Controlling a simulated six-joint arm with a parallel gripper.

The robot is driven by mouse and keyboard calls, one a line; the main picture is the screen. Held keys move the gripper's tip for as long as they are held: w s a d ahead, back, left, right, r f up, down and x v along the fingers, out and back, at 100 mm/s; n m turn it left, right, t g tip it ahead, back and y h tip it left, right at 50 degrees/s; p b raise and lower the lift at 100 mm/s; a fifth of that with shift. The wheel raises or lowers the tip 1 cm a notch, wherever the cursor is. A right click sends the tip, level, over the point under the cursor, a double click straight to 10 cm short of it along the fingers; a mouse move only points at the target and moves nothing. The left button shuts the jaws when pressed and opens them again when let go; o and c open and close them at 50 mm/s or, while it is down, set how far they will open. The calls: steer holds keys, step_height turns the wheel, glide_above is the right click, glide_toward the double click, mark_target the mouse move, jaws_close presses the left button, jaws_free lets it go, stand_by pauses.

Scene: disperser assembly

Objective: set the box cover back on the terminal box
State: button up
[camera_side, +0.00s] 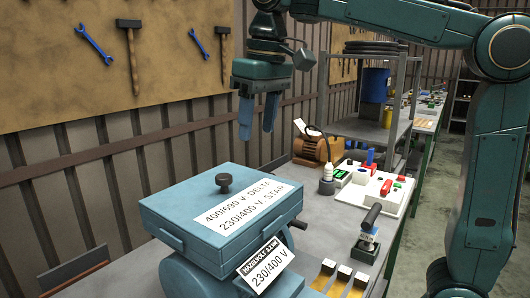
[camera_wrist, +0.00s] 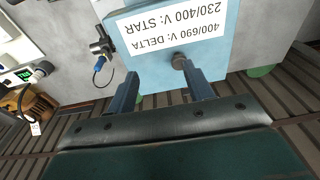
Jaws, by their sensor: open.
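The blue box cover (camera_side: 180,205) has a dark round knob (camera_side: 223,183) and a white label reading 400/690 V: DELTA, 230/400 V: STAR. It lies on top of the blue terminal box (camera_side: 190,278) in the side view. I cannot tell whether its edges sit flush all round. My gripper (camera_side: 258,115) is open and empty, pointing down above and apart from the cover. In the wrist view, the cover (camera_wrist: 155,75) shows past my fingers (camera_wrist: 159,70), with the knob (camera_wrist: 180,61) near the right fingertip.
A hanging 230/400 V tag (camera_side: 268,270) is at the box's front. A switch panel (camera_side: 375,188), a small orange motor (camera_side: 315,148) and a dark-handled tool (camera_side: 368,230) stand on the grey bench to the right. A ribbed wall with a tool board (camera_side: 60,65) is behind.

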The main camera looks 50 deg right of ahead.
steer(key=s+d+f+t, duration=0.2)
steer(key=s+f, duration=0.5)
steer(key=s, duration=0.2)
steer(key=s+d+f+t, duration=0.2)
steer(key=s+d+f, duration=0.1)
steer(key=s+f, duration=0.5)
steer(key=shift+s+d+f, duration=0.3)
steer(key=shift+s, duration=0.1)
stand_by(0.5)
